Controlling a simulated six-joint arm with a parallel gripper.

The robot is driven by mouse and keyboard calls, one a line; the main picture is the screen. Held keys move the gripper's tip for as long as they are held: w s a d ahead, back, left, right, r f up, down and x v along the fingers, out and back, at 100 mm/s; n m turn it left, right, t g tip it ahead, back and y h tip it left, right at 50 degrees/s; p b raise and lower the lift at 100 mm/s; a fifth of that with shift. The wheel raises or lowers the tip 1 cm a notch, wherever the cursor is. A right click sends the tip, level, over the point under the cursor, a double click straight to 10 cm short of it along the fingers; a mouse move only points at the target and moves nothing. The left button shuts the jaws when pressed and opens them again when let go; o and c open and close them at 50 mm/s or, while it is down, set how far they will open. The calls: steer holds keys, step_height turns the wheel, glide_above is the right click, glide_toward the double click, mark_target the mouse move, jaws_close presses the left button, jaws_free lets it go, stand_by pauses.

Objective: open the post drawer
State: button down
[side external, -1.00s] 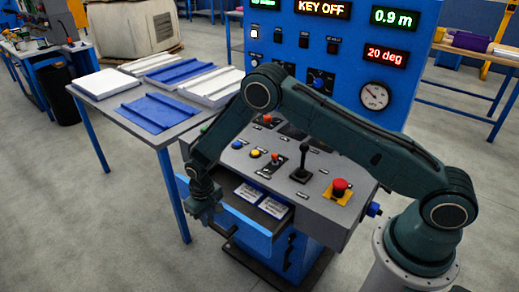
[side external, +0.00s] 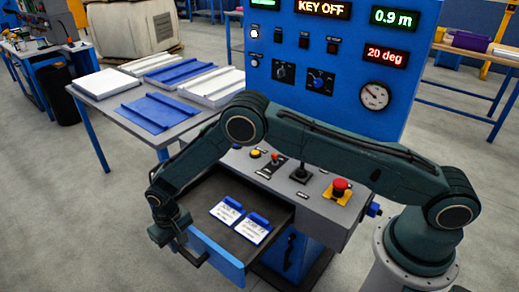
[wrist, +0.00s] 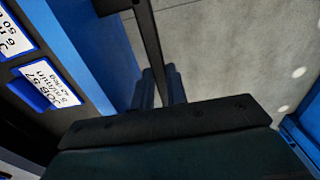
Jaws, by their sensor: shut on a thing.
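The post drawer (side external: 215,257) is pulled well out from the front of the grey and blue control post (side external: 325,203). In the wrist view, the dark bar of the drawer handle (wrist: 147,45) runs to the gripper fingers (wrist: 160,88), beside the drawer's blue front (wrist: 85,45). The fingertips' contact is partly hidden.
A red emergency button (side external: 341,186) and a black joystick (side external: 303,158) stand on the post's top. A side table (side external: 90,92) with blue and white panels is behind on the left. The floor (side external: 80,220) in front of the drawer is clear.

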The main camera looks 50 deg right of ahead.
steer(key=c, duration=1.4)
jaws_free()
steer(key=shift+r, duration=0.2)
step_height(320, 180, up, 14)
steer(key=shift+f, duration=0.25)
